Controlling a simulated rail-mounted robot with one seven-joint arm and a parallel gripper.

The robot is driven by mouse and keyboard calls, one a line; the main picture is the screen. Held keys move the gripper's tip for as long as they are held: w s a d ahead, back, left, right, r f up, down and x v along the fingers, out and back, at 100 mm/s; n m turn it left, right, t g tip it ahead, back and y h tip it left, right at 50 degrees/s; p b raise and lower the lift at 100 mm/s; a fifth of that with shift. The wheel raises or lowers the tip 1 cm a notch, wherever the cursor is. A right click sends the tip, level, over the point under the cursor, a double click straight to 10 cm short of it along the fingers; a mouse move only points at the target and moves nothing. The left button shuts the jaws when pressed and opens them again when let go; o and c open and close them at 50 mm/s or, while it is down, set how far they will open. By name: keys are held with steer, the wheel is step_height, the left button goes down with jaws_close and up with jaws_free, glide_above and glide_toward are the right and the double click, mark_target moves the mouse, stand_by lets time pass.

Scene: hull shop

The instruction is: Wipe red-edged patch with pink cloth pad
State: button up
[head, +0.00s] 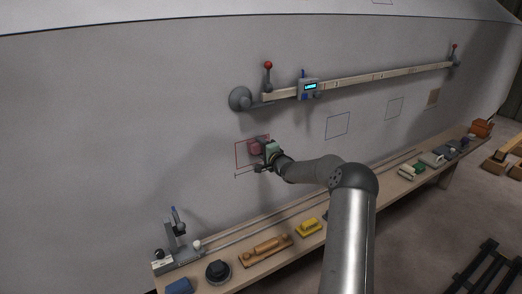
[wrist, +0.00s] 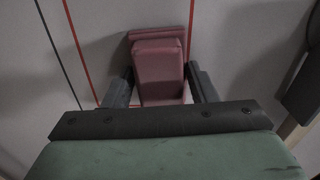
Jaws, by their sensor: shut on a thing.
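The red-edged patch (head: 243,161) is a thin red outline on the grey hull wall, left of centre in the head view. In the wrist view its red lines (wrist: 77,45) show on the left and at the upper right. My gripper (wrist: 159,90) is shut on the pink cloth pad (wrist: 158,66), with one dark finger on each side of it. In the head view the pink pad (head: 254,147) is over the upper right part of the patch. The pad's far face is at or very near the wall; I cannot tell whether it touches.
A long rail with a digital gauge (head: 309,88) and red-knobbed levers (head: 268,65) is fixed to the wall above. Below runs a wooden bench (head: 297,248) bearing a yellow block (head: 309,228), a wooden-handled tool (head: 265,246) and a black round tool (head: 218,271). Other outlined patches (head: 338,125) lie right.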

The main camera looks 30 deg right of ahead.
steer(key=shift+w+r+p, duration=0.1)
steer(key=shift+r+p, duration=1.25)
steer(key=shift+r, duration=0.55)
step_height(320, 180, down, 13)
steer(key=b, duration=0.8)
steer(key=shift+s+f, duration=0.2)
steer(key=shift+o, duration=0.7)
steer(key=shift+c, duration=0.7)
steer(key=shift+s, duration=0.1)
steer(key=shift+s, duration=0.5)
